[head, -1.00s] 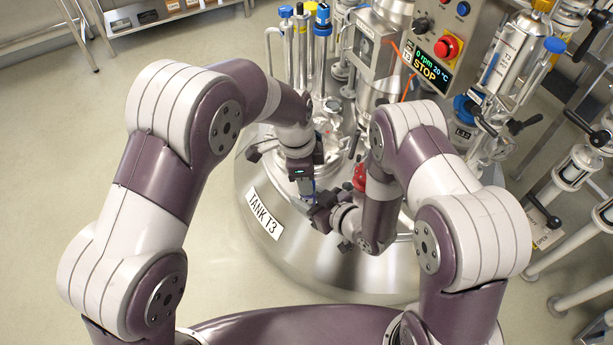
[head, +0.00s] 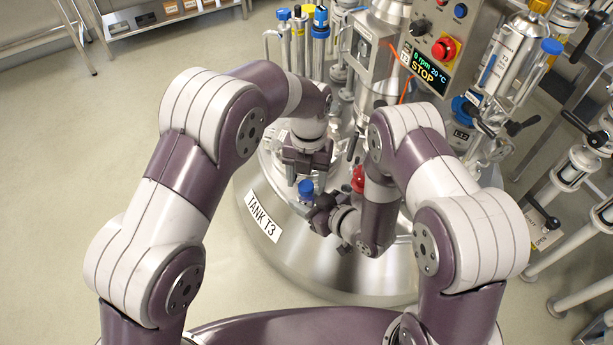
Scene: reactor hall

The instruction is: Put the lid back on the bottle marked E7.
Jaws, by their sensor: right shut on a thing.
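A small bottle (head: 307,200) stands upright in front of my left gripper, with a blue lid (head: 306,187) on its top. Its marking cannot be read, so I cannot tell whether it is E7. My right gripper (head: 318,212) is shut on the bottle from the right, and its jaws hide part of the bottle's body. I cannot tell how tightly the lid sits. My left gripper (head: 306,170) is just behind and above the lid, apart from it, with its fingers spread and nothing seen between them.
The steel tank (head: 370,275) labelled TANK T3 lies under both grippers. A red part (head: 358,179) is close to the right gripper. Several blue- and yellow-capped tubes (head: 300,40) stand behind the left arm. A control panel (head: 437,50) reading STOP is at the back right.

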